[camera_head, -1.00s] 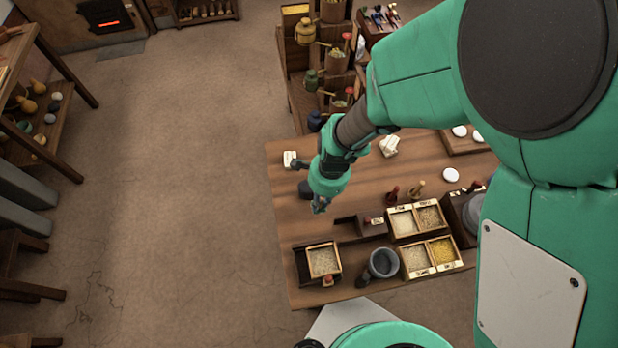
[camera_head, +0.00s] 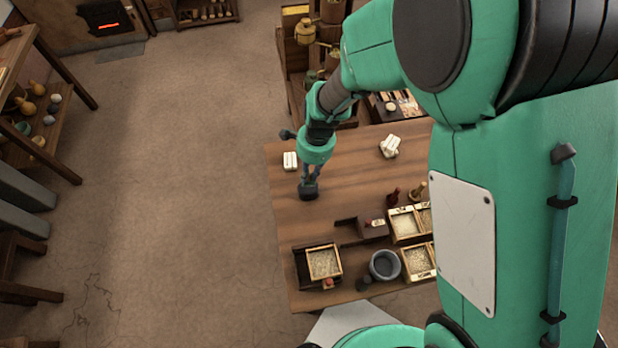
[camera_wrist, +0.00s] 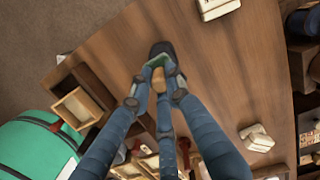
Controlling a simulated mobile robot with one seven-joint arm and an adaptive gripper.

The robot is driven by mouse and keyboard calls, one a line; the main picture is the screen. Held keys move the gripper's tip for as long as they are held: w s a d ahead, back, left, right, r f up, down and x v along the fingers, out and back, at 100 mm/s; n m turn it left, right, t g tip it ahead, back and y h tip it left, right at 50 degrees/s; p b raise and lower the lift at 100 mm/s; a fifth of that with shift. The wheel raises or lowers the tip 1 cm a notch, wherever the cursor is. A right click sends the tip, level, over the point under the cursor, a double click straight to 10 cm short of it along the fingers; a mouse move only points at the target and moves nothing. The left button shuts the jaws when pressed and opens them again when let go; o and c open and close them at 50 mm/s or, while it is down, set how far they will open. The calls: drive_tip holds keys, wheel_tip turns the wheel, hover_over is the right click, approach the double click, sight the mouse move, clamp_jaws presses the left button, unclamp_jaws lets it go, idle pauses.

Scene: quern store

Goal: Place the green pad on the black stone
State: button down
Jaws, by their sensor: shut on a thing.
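The black stone (camera_head: 308,191) sits near the left edge of the wooden table, and it also shows in the wrist view (camera_wrist: 162,47). My gripper (camera_head: 311,178) points down right over the stone. In the wrist view my gripper (camera_wrist: 158,82) has its fingers closed around a tan knob-like part. The green pad (camera_wrist: 158,61) shows just beyond this tan part, at the near side of the stone and overlapping it in view. Whether the pad touches the stone I cannot tell. The fingers hide part of the pad.
A white labelled block (camera_head: 290,160) stands just behind the stone, and a white bundle (camera_head: 389,147) lies to the right. Open grain boxes (camera_head: 323,262), a grey mortar (camera_head: 384,264) and a dark wooden holder (camera_head: 372,228) occupy the front. The table between is clear.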

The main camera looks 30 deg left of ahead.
sight(309, 178)
drive_tip(key=shift+f+b, duration=0.5)
drive_tip(key=shift+f, duration=1.3)
drive_tip(key=c, duration=1.6)
unclamp_jaws()
drive_tip(key=shift+f, duration=0.1)
drive_tip(key=shift+c, duration=0.2)
wheel_tip(309, 178, up, 12)
drive_tip(key=w+d+p, duration=0.1)
drive_tip(key=p, duration=0.1)
drive_tip(key=shift+p, duration=0.3)
